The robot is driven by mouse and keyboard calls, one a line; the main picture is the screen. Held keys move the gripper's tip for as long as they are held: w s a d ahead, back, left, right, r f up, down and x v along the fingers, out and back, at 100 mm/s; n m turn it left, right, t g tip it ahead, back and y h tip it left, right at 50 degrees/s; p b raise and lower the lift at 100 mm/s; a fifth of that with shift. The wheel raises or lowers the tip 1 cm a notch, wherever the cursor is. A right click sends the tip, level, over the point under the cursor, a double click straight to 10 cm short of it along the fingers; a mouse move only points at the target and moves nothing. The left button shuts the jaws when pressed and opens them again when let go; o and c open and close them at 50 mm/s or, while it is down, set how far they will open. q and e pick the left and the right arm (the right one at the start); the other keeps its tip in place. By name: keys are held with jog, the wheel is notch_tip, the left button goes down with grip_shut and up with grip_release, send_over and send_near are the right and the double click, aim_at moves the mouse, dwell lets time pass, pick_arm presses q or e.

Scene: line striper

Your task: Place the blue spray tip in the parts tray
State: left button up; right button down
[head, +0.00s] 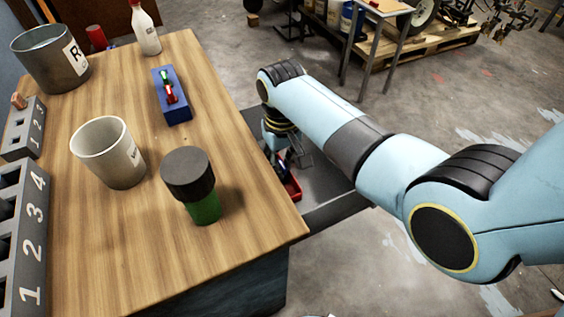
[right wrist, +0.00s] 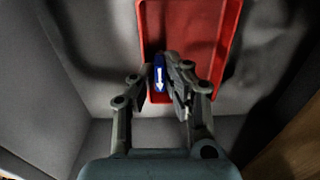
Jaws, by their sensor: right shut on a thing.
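The blue spray tip (right wrist: 159,77), with a white arrow on it, is between the fingers of my right gripper (right wrist: 165,65) in the right wrist view. The gripper is shut on it. The red parts tray (right wrist: 215,50) lies beneath the fingers, and the tip is seen over the tray's near end. I cannot tell whether the tip touches the tray floor. In the head view my right gripper (head: 281,158) points down beside the table, and the tray (head: 293,188) shows partly below it. The tip is too small to make out clearly there. My left gripper is not in view.
The tray sits in a grey recess (head: 325,190) beside the wooden table (head: 140,250). On the table are a blue holder (head: 177,113) with green and red pieces, a pale cup (head: 105,155), a black-capped green jar (head: 203,208), a metal bucket (head: 45,62) and numbered grey racks (head: 25,230).

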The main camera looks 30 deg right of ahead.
aim_at(282, 165)
jog(key=c, duration=1.8)
grip_release()
jog(key=shift+f, duration=0.1)
jog(key=shift+c, duration=0.2)
jog(key=o, duration=0.5)
jog(key=shift+c, duration=0.2)
notch_tip(282, 165, up, 12)
jog(key=p, duration=0.2)
jog(key=shift+r, duration=0.2)
